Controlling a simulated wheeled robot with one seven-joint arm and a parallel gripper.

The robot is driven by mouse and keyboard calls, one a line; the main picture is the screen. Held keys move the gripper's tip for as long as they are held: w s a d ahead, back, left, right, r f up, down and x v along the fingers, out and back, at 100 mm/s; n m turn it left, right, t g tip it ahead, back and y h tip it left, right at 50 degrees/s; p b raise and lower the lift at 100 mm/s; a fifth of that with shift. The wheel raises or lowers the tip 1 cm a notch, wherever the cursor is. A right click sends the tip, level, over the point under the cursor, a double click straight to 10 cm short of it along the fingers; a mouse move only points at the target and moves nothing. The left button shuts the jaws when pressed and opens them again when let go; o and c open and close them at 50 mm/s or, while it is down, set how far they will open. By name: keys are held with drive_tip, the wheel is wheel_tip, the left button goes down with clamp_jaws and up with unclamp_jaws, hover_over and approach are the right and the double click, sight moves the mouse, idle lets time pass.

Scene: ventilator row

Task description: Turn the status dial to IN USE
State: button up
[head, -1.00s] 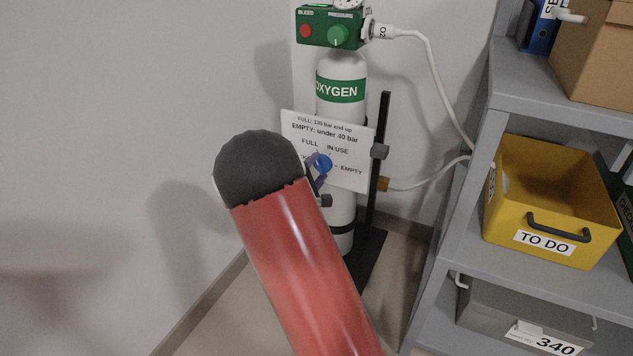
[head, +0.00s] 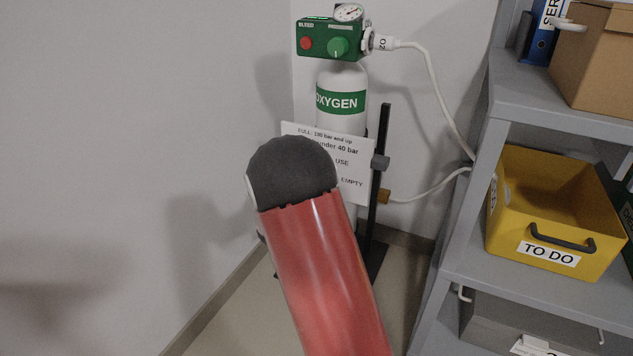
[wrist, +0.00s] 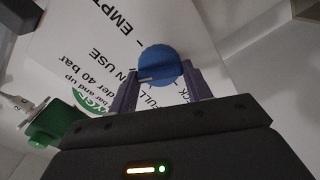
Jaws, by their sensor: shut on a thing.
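The blue status dial (wrist: 159,63) sits on the white sign in the wrist view, which shows the sign turned. My gripper (wrist: 161,78) is shut on the dial, with one purple finger on each side. A pale pointer mark shows on the dial's lower-left part, on the side of the IN USE and FULL labels; I cannot tell exactly where it points. EMPTY is printed further up. In the head view the white sign (head: 359,155) hangs on the oxygen cylinder (head: 342,83), and my arm hides the dial and my gripper.
A green regulator block (head: 330,40) with a gauge and hose tops the cylinder. A black stand post (head: 382,150) rises beside it. A grey shelf (head: 480,165) with a yellow TO DO bin (head: 560,215) stands right. Wall lies left of my arm.

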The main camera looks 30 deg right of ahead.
drive_tip(key=shift+m, duration=0.4)
drive_tip(key=o, duration=1)
drive_tip(key=shift+c, duration=0.2)
drive_tip(key=v, duration=0.7)
drive_tip(key=shift+s+a, duration=0.25)
drive_tip(key=shift+a, duration=0.1)
